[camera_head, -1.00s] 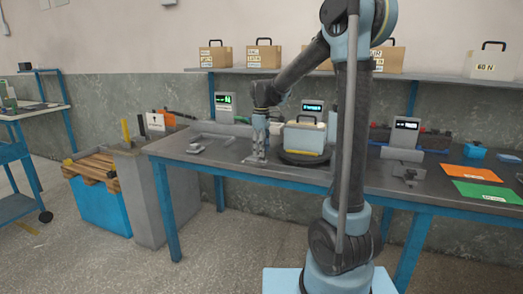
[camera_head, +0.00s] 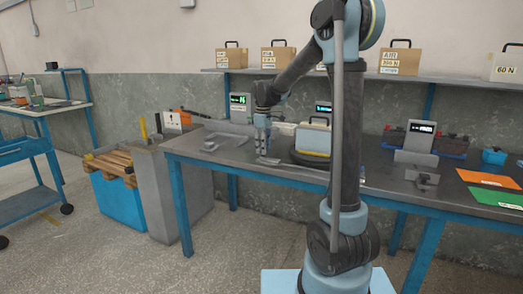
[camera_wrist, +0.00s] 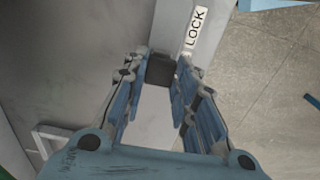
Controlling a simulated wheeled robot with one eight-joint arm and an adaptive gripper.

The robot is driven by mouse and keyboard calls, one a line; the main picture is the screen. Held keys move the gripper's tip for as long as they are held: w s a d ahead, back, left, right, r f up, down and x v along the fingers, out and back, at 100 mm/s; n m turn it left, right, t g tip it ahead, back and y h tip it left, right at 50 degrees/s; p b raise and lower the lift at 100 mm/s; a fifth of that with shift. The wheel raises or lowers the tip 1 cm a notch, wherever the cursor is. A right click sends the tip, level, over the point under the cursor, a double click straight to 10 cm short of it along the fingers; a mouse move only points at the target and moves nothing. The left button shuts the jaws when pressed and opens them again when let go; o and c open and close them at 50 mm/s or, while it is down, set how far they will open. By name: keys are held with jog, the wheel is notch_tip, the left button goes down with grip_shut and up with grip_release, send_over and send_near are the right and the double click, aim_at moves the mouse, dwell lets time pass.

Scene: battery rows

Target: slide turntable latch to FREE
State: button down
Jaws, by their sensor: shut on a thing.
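My gripper (camera_head: 264,152) points down at the bench, just left of the round dark turntable (camera_head: 310,160). In the wrist view my gripper (camera_wrist: 158,95) has its fingers closed on both sides of a dark block, the latch knob (camera_wrist: 160,69). The knob sits on a pale strip that carries a white LOCK label (camera_wrist: 195,27), to the right of and above the knob. No FREE label is visible. A pale case with a handle (camera_head: 313,138) stands on the turntable, partly hidden by my arm.
The grey bench (camera_head: 225,158) has a small fixture (camera_head: 210,146) at its left. Boxes (camera_head: 279,56) stand on the shelf above.

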jog(key=shift+w, duration=0.1)
jog(key=c, duration=1.3)
grip_release()
notch_tip(320, 180, up, 12)
jog(key=shift+f, duration=0.1)
